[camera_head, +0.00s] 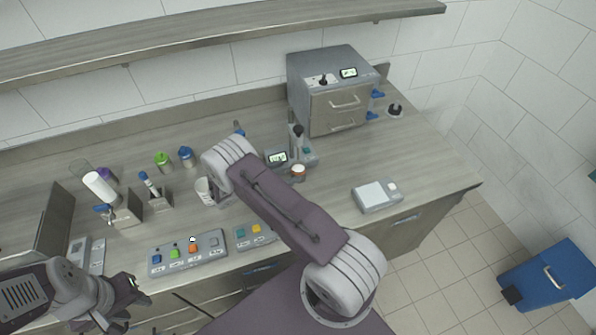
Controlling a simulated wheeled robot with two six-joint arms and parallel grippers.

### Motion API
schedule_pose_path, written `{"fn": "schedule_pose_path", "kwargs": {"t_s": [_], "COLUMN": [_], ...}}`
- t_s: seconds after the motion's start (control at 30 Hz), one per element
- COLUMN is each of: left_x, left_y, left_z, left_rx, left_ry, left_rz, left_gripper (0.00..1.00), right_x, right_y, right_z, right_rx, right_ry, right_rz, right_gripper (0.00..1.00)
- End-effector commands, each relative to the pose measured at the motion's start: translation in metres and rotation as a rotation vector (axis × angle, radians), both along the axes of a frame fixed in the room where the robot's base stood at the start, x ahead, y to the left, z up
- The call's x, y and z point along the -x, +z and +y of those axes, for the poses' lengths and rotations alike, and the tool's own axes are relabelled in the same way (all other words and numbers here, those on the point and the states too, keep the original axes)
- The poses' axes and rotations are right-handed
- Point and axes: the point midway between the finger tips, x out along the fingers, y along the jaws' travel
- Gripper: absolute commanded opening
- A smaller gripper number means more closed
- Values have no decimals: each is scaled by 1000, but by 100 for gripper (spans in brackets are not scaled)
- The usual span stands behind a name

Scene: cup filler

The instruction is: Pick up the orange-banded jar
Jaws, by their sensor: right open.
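The jar with an orange band and pale lid (298,170) stands on the bench, just right of my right arm and in front of a grey device with a small screen. My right arm reaches up from the lower right and bends down at its wrist, left of the jar. My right gripper (218,193) is mostly hidden below the wrist, close to a white cup (203,189); it is open and apart from the jar. My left gripper (131,302) is at the lower left, in front of the bench edge, open and empty.
Green-lidded (162,159) and blue-lidded (186,155) jars stand at the back left. A button panel (188,254) lies along the front edge. A grey drawer cabinet (328,88) stands behind, a scale (376,196) at right. Bench between scale and cabinet is clear.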

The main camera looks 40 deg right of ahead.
Motion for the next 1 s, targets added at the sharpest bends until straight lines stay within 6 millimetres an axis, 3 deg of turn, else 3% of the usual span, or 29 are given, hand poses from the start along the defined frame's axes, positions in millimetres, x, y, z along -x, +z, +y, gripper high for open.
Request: {"fn": "schedule_pose_path", "kwargs": {"t_s": [0.13, 0.4, 0.67, 0.9, 0.93, 1.0], "left_x": [0, 0, 0, 0, 0, 0], "left_y": [3, 20, 19, 19, 19, 19], "left_z": [0, 0, 0, 0, 0, 0], "left_rx": [0, 0, 0, 0, 0, 0], "left_ry": [0, 0, 0, 0, 0, 0], "left_rz": [0, 0, 0, 0, 0, 0], "left_gripper": [36, 36, 36, 36, 36, 36], "right_x": [0, -5, -6, -6, -6, -6], "right_y": [-1, -20, -23, -23, -23, -23], "right_z": [-4, -44, -48, -47, -47, -47], "right_rx": [-1, -1, -1, -1, -1, -1], "right_ry": [-1, -2, 1, 0, 0, 0], "right_rz": [0, 0, -1, -1, -1, -1], "right_gripper": [73, 73, 73, 6, 0, 0]}}
